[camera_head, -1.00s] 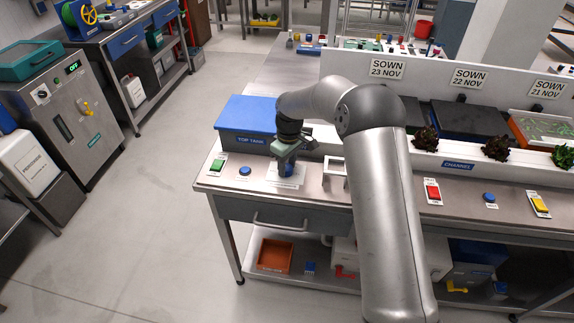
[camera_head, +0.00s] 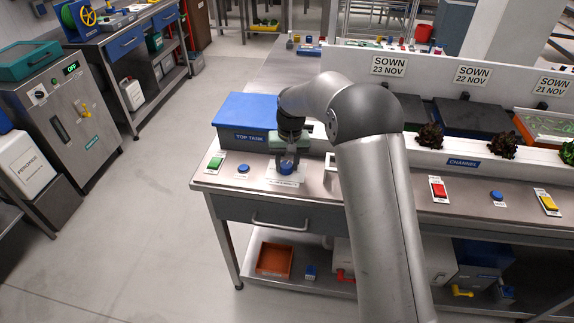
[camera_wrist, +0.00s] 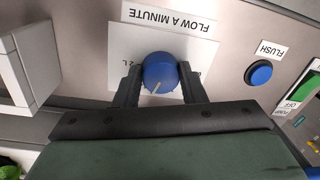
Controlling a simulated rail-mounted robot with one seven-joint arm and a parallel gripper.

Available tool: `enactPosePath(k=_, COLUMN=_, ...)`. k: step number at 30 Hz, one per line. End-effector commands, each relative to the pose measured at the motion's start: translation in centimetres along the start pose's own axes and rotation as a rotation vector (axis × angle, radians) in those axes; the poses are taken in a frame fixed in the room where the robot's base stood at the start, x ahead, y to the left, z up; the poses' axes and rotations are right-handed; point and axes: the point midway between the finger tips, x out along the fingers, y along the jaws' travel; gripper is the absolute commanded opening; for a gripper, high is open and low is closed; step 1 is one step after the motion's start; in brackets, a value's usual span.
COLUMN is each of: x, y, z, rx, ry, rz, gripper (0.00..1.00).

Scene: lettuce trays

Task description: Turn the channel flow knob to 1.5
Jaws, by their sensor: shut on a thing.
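The flow knob (camera_wrist: 160,74) is a round blue knob with a pale pointer line, on a white plate (camera_wrist: 205,50) labelled "FLOW A MINUTE". In the wrist view the plate appears upside down, and the pointer line points toward the lower left of the picture. A "2 L" mark shows left of the knob; other scale marks are hidden. My gripper (camera_wrist: 158,88) is shut on the knob, with a dark finger on each side. In the head view the knob (camera_head: 286,166) shows under my gripper (camera_head: 287,160) on the bench.
A blue flush button (camera_wrist: 260,73) and a green switch (camera_wrist: 312,84) are beside the plate. The blue top tank (camera_head: 250,112) stands behind. A white bracket-like block (camera_wrist: 30,62) is on the knob's other side. Red and yellow switches sit farther right.

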Motion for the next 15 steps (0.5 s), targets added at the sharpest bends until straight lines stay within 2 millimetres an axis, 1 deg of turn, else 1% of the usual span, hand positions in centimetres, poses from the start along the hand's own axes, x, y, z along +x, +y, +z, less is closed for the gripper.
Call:
enactPosePath(k=6, x=-0.09, y=-0.08, z=-0.04, rx=0.126, ry=0.012, rz=-0.001, gripper=0.14)
enactPosePath(k=15, x=-0.13, y=-0.13, z=-0.03, rx=0.211, ry=0.017, rz=-0.001, gripper=0.14)
